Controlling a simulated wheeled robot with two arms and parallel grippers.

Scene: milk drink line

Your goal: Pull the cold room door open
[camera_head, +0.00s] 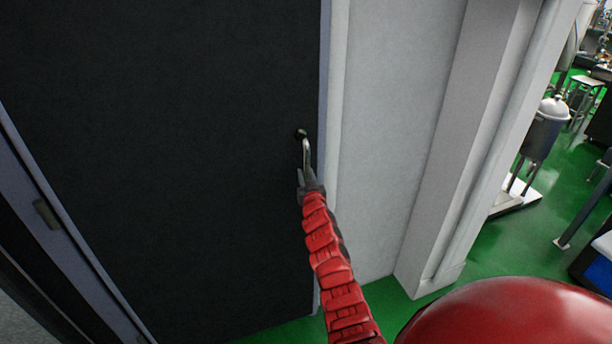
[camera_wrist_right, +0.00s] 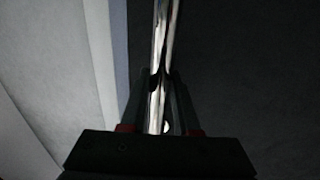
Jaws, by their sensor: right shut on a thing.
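The cold room door (camera_head: 170,150) is a large black panel filling the left half of the head view. It looks shut in its pale frame (camera_head: 326,120). A shiny metal handle (camera_head: 306,148) stands upright near the door's right edge. My right gripper (camera_head: 308,180) reaches it on a red arm from below and is shut on the handle. In the right wrist view the handle (camera_wrist_right: 160,60) runs upright between the dark fingers. The fingertips are partly lost in shadow. My left gripper is not in the head view.
A hinge (camera_head: 46,214) shows on the left side of the frame. A white wall (camera_head: 395,110) and pillar stand to the right of the door. Beyond them is a green floor (camera_head: 500,250) with a metal tank (camera_head: 545,130) and stools.

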